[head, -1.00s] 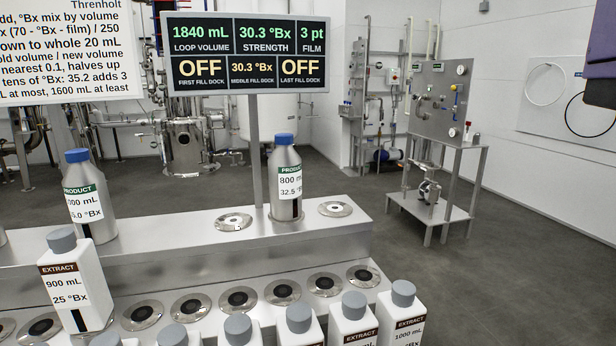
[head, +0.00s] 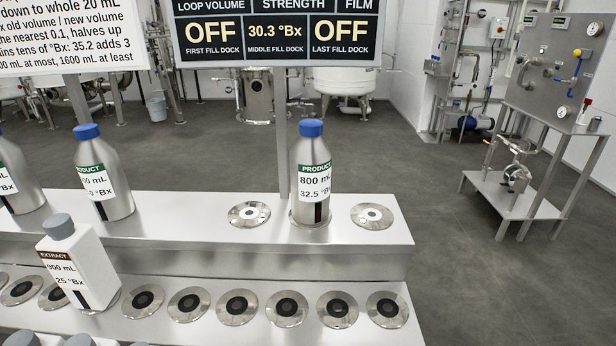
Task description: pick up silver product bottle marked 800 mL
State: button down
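The silver product bottle marked 800 mL (head: 311,190) stands upright in the head view. It has a blue cap, a green PRODUCT band and a white label that also reads 32.5 °Bx. It sits on a round metal dock on the upper step of the steel stand (head: 170,232), in front of the display's post. Free docks lie on both sides of it. My gripper does not show in the head view.
Silver product bottles (head: 105,180) (head: 16,180) stand to the left on the same step. A white extract bottle (head: 78,265) marked 25 °Bx stands lower left. Several empty docks (head: 238,306) line the lower step. The display board (head: 277,38) rises behind the bottle.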

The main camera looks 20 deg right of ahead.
aim_at(311, 159)
jog(key=j+z, duration=0.3)
jog(key=j, duration=0.55)
jog(key=j+z, duration=0.35)
jog(key=j, duration=0.55)
